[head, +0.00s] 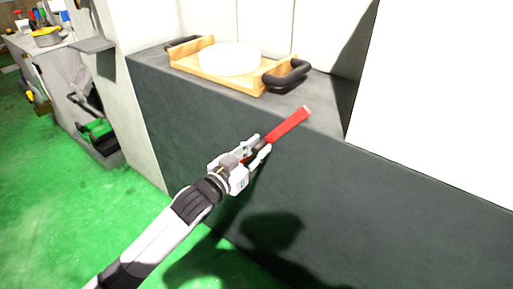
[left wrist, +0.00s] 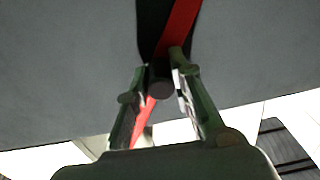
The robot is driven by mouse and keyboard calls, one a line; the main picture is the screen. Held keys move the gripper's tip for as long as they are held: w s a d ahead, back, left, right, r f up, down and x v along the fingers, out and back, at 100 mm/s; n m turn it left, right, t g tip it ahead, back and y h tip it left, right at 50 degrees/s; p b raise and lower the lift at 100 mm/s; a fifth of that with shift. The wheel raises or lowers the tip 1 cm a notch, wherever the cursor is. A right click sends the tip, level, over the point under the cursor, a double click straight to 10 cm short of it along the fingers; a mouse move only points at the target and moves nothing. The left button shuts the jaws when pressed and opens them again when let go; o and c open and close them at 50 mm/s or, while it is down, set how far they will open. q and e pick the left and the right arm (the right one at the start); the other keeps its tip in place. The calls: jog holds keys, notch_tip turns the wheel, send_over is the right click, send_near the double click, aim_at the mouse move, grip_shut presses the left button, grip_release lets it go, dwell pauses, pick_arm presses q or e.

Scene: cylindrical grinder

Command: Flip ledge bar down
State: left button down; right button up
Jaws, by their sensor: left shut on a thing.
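The red ledge bar (head: 287,124) slants up and to the right, its far end over the dark ledge's front edge. My left gripper (head: 259,150) is at the bar's lower end, in front of the ledge's dark front face, and is shut on it. In the left wrist view the red bar (left wrist: 181,24) comes down from the top and passes between the fingers of my left gripper (left wrist: 159,72). A dark round knob or rod end (left wrist: 160,88) sits between those fingers. The fingers partly hide the bar. My right gripper is not in view.
A wooden tray (head: 190,62) with black handles and a white round piece (head: 230,58) sits on the dark ledge (head: 315,92) behind the bar. A white panel (head: 435,90) rises at the right. Green floor (head: 60,215) lies open at the left; a grey cabinet (head: 75,90) stands farther back.

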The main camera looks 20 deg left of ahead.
aim_at(284, 160)
pick_arm(q)
jog(key=d+n+p, duration=0.1)
jog(key=s+d+f+n+p, duration=0.1)
jog(key=d, duration=0.1)
jog(key=shift+f+n+p, duration=0.2)
jog(key=shift+n+p, duration=0.1)
jog(key=shift+s+d+f+n+p, duration=0.25)
jog(key=shift+d+f+n+p, duration=0.15)
jog(key=shift+d, duration=0.2)
jog(key=shift+s+d+f+n+p, duration=0.3)
jog(key=shift+d+n, duration=0.2)
jog(key=shift+d, duration=0.1)
jog(key=shift+f, duration=0.15)
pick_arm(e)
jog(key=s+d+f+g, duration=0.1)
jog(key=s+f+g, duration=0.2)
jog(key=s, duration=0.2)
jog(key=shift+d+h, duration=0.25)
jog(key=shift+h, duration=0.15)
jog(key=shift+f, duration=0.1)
pick_arm(q)
jog(key=c, duration=1.4)
grip_release()
jog(key=shift+d, duration=0.1)
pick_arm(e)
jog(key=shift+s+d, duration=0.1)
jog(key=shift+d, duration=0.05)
